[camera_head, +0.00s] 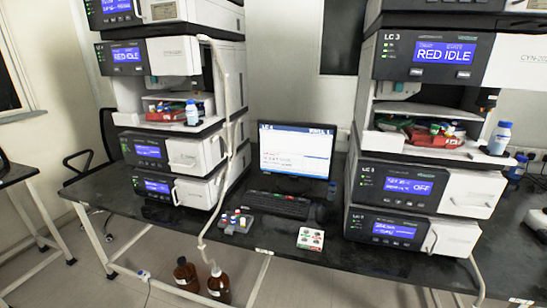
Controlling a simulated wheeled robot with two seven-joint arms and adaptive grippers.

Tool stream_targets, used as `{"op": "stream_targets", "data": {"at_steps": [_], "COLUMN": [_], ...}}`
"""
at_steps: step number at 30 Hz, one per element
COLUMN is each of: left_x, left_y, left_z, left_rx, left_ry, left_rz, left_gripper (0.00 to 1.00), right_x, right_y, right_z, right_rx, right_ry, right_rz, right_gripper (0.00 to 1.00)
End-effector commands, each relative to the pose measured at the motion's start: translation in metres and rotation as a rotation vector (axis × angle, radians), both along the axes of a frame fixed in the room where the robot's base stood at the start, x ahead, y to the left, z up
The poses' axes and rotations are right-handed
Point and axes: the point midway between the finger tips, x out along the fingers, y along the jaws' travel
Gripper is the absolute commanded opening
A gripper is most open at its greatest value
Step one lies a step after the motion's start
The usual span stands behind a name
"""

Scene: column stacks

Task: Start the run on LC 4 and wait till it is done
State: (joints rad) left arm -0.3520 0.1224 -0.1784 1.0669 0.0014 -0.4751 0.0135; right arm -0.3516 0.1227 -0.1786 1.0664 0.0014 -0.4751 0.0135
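The right column stack (428,60) carries the label LC 3, and its upper blue display reads RED IDLE. The left column stack (172,58) has a similar blue display that seems to read RED IDLE; its label is too small to read. Between the stacks stands a lit monitor (297,148) with a blue header and rows of text. The header's left end may read LC 4, but the rest is too small to read. A black keyboard (278,204) lies in front of the monitor. Neither of my grippers is in view.
A vial rack (235,222) and a small white box (311,239) sit near the black bench's front edge. Brown bottles (219,283) stand on the floor below. Pale tubing (224,130) runs down the left stack.

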Motion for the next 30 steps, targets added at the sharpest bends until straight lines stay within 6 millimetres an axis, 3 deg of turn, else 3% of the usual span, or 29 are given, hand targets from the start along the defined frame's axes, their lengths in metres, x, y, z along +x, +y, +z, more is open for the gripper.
{"op": "stream_targets", "data": {"at_steps": [7,17,30], "left_x": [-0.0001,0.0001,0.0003], "left_y": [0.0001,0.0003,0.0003], "left_z": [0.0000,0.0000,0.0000], "left_rx": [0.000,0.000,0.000], "left_ry": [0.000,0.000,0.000], "left_rz": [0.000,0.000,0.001], "left_gripper": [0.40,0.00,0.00], "right_x": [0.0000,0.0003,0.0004], "right_y": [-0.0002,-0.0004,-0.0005], "right_z": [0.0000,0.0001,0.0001], "right_rx": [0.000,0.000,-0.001], "right_ry": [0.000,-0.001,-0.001], "right_rz": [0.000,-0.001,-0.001], "right_gripper": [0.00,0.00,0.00]}}
